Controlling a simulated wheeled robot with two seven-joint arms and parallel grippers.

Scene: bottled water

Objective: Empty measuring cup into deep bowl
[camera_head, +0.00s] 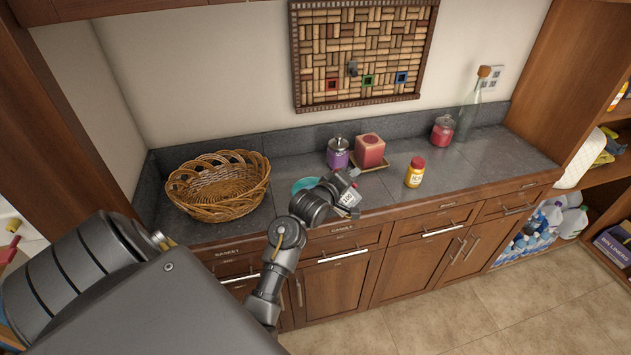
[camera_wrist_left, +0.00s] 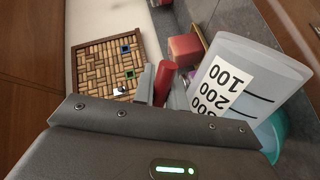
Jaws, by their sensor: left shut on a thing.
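The measuring cup (camera_head: 347,198), clear with a white label of black numbers, is in my left gripper (camera_head: 340,187) above the counter's front part. My left gripper is shut on it. In the left wrist view the cup (camera_wrist_left: 262,75) is large and tilted. Its contents cannot be made out. The teal deep bowl (camera_head: 304,184) stands on the counter just left of the gripper and is partly hidden by it. In the left wrist view part of the bowl (camera_wrist_left: 274,138) shows behind the cup. My right gripper is not in view.
A wicker basket (camera_head: 218,187) stands left of the bowl. Behind are a purple jar (camera_head: 338,157) and a red candle (camera_head: 370,151). A yellow jar (camera_head: 415,176) stands to the right. A red jar (camera_head: 442,132) and glass bottle (camera_head: 468,113) are farther back. The counter's right end is clear.

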